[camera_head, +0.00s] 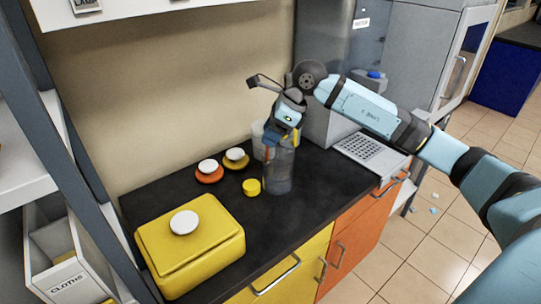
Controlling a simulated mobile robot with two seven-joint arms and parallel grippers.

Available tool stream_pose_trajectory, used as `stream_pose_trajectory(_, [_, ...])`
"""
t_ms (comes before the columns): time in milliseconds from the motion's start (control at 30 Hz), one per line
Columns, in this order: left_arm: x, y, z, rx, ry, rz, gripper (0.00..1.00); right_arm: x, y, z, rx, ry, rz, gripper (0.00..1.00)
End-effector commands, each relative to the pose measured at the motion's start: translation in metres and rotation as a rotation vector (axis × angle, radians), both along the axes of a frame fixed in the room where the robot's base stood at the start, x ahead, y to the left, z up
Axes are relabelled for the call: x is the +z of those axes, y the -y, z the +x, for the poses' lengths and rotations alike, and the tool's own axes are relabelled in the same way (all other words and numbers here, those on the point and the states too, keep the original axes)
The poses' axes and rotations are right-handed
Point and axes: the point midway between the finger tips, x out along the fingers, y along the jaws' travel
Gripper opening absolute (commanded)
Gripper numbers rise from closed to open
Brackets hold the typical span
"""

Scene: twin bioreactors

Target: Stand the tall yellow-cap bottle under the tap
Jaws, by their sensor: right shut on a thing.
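My right gripper (281,143) points down at a tall clear bottle (278,178) near the back of the black counter and is shut on its upper part. The bottle looks upright; whether its base touches the counter is hard to tell. The gripper hides its top, so I see no cap on it. A small yellow cap-like piece (251,187) is on the counter just left of the bottle. I cannot make out the tap for certain; my right arm covers part of the grey machine behind. My left gripper is not in view.
A yellow box (190,252) with a white knob fills the front left of the counter (270,232). A clear container (258,139) stands behind the bottle. A perforated tray (370,151) is at the right.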

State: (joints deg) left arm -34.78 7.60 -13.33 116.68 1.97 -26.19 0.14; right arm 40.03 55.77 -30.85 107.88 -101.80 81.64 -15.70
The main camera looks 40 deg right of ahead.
Motion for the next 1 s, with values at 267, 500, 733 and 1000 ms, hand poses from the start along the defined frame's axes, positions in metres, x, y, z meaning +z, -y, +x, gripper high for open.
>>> stream_pose_trajectory(267, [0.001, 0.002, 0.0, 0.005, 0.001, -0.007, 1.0, -0.028, 0.0, 0.0, 0.001, 0.002, 0.001, 0.0])
stream_pose_trajectory(500, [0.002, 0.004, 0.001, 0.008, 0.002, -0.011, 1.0, -0.06, 0.0, 0.0, 0.001, -0.001, 0.001, 0.0])
stream_pose_trajectory(733, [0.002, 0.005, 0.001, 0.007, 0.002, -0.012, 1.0, -0.068, 0.0, 0.0, 0.001, 0.003, 0.0, 0.0])
stream_pose_trajectory(1000, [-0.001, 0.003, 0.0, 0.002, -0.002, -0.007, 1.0, -0.072, 0.0, 0.0, 0.001, 0.001, 0.0, 0.54])
